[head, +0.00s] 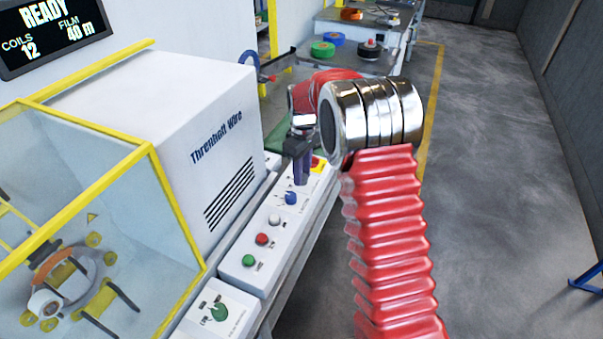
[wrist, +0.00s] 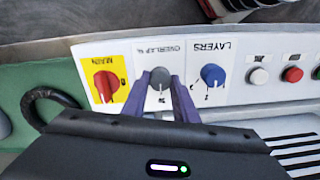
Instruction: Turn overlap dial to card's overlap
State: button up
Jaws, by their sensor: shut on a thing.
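The grey overlap dial (wrist: 160,76) sits on the white control panel in the wrist view, between the red main switch and the blue layers dial. My gripper (wrist: 168,88) has its two purple fingers on either side of the overlap dial and is shut on it. In the head view my gripper (head: 301,170) points down at the panel, and its fingers and wrist hide the overlap dial. The dial's numbers are too small to read. I cannot make out a card with an overlap value in either view.
The blue layers dial (wrist: 212,75) is close beside my fingers; the red main switch (wrist: 106,85) is on the other side. White, red and green buttons (head: 249,260) line the panel. A glazed yellow-framed wrapping machine (head: 150,150) stands left.

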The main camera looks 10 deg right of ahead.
jog(key=m, duration=0.6)
jog(key=shift+w+d, duration=0.1)
jog(key=m, duration=0.5)
jog(key=shift+m, duration=0.3)
dwell(0.3)
jog(key=o, duration=1.1)
jog(key=shift+c, duration=0.2)
jog(key=shift+r, duration=0.1)
notch_tip(320, 180, up, 14)
jog(key=shift+f, duration=0.2)
jog(key=shift+d, duration=0.1)
